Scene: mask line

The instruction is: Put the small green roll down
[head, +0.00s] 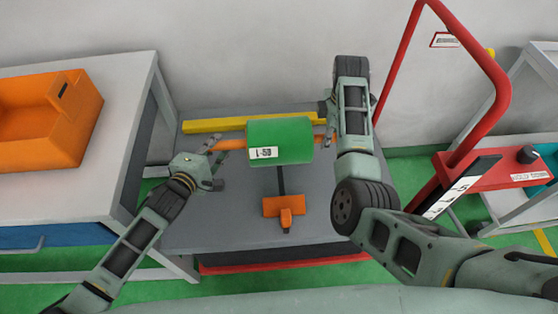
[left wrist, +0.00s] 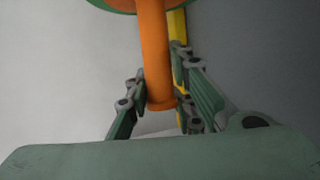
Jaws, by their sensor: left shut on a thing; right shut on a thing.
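The small green roll (head: 280,141) lies crosswise over the grey table, with a white label on its front. An orange bar (head: 230,144) sticks out of its ends. My left gripper (head: 217,151) is shut on the left end of this bar. In the left wrist view the fingers sit on both sides of the bar (left wrist: 155,60), and a green edge of the roll (left wrist: 125,4) shows at the top. My right gripper (head: 328,124) is shut on the right end, partly hidden by its own wrist. I cannot tell whether the roll touches anything below.
The grey table (head: 225,225) carries a yellow bar (head: 215,125) behind the roll and an orange block (head: 285,207) on a dark rod in front. A white bench with an orange bin (head: 40,148) stands left. A red-framed cart (head: 465,185) stands right.

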